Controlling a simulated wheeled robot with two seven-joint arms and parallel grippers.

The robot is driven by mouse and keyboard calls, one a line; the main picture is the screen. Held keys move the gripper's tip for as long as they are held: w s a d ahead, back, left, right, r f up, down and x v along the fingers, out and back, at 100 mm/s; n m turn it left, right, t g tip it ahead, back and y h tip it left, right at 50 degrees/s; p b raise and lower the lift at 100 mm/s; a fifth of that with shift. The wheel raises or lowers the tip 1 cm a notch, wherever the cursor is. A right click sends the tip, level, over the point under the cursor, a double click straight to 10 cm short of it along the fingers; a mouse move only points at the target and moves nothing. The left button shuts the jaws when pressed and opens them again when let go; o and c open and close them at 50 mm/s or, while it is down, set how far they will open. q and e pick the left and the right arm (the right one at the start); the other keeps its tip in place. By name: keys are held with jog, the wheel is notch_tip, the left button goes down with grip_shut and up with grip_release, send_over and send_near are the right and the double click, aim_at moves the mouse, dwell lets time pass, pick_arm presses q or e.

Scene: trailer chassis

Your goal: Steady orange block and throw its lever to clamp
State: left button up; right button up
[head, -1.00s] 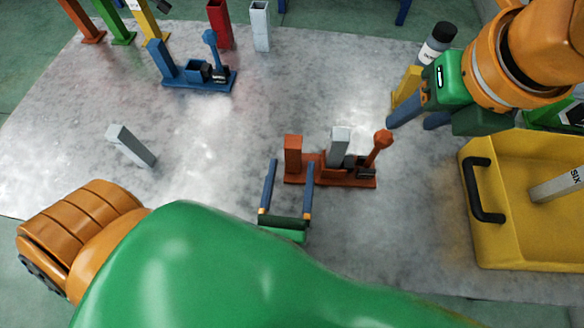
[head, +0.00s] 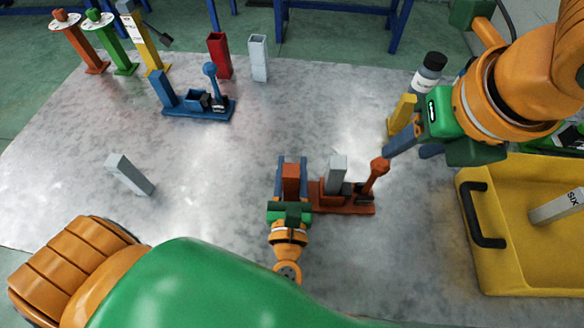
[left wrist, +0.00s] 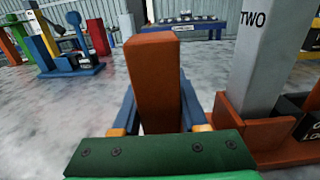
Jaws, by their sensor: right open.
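The orange block (head: 345,209) is a low orange base on the table with an upright post (head: 291,178) at its left end. A grey bar stands in it (head: 336,174), marked TWO in the left wrist view (left wrist: 265,55). Its lever (head: 374,175) stands at the right end, tilted up to the right with a round knob on top. My left gripper (head: 291,172) has a finger on each side of the post and looks closed on it; the post fills the gap in the left wrist view (left wrist: 155,85). My right gripper (head: 405,150) is open and empty, just right of and above the lever knob.
A yellow bin (head: 480,270) with a black handle stands at the right, a grey bar inside. A yellow post (head: 402,115) and a bottle (head: 428,75) stand behind my right gripper. A blue block (head: 200,107) and a leaning grey bar (head: 130,175) are at left.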

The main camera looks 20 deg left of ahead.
pick_arm(q)
grip_shut()
dwell(1.0)
pick_arm(e)
grip_shut()
jog(key=w+a+r+m+g+h, duration=0.1)
jog(key=a+m, duration=0.5)
jog(key=m, duration=1)
jog(key=shift+r+m+g+h, duration=0.2)
jog(key=shift+m+g+h, duration=0.2)
jog(key=shift+g+h, duration=0.55)
